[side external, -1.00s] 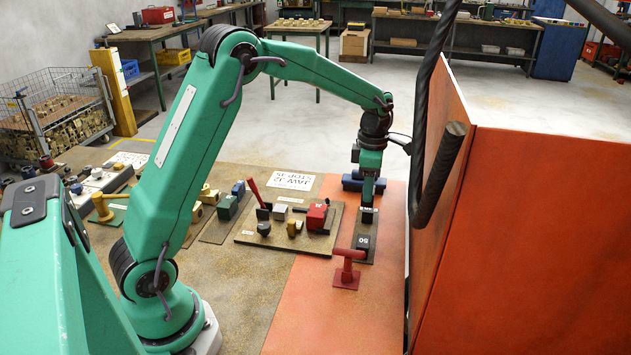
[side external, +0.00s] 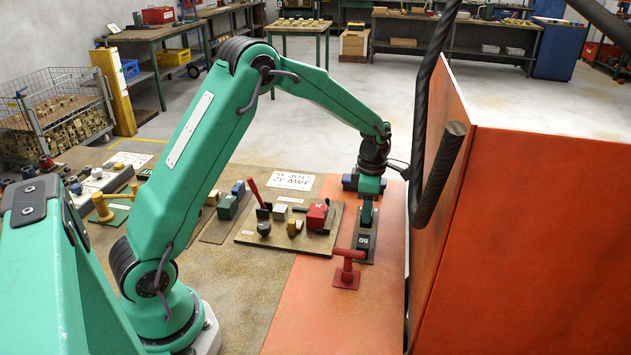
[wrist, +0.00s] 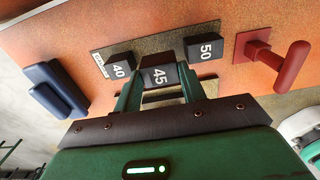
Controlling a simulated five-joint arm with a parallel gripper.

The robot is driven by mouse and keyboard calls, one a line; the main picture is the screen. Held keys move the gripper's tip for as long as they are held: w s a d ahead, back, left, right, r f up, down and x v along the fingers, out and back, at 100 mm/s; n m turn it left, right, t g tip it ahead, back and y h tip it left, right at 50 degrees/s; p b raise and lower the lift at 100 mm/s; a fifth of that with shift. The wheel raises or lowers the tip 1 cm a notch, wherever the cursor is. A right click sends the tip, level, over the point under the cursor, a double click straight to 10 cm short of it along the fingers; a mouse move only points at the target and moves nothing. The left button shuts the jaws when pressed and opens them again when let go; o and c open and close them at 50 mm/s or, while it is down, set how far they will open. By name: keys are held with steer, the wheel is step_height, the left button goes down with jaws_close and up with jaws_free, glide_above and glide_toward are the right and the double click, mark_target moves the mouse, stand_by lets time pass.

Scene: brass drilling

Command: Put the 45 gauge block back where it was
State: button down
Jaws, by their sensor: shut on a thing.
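My gripper (side external: 367,216) is shut on the dark 45 gauge block (wrist: 159,76), whose white number shows between the fingers in the wrist view. The 45 block is between the 40 block (wrist: 118,68) on the left and the 50 block (wrist: 205,48) on the right. These two blocks rest on a brown strip (wrist: 160,38). I cannot tell whether the 45 block touches the strip. In the side view the 50 block (side external: 364,242) sits just in front of my gripper, and the fingers largely hide the 45 block.
A red T-shaped handle (side external: 347,268) stands close in front of the strip. A blue object (wrist: 56,90) lies past the strip's 40 end. A board (side external: 290,244) with a red clamp and small parts is to the left. A tall orange panel (side external: 540,240) stands to the right.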

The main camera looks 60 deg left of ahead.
steer(key=shift+f, duration=1.8)
steer(key=shift+f, duration=0.15)
steer(key=c, duration=1.1)
jaws_free()
step_height(320, 180, up, 12)
steer(key=shift+f, duration=0.15)
steer(key=shift+r, duration=0.3)
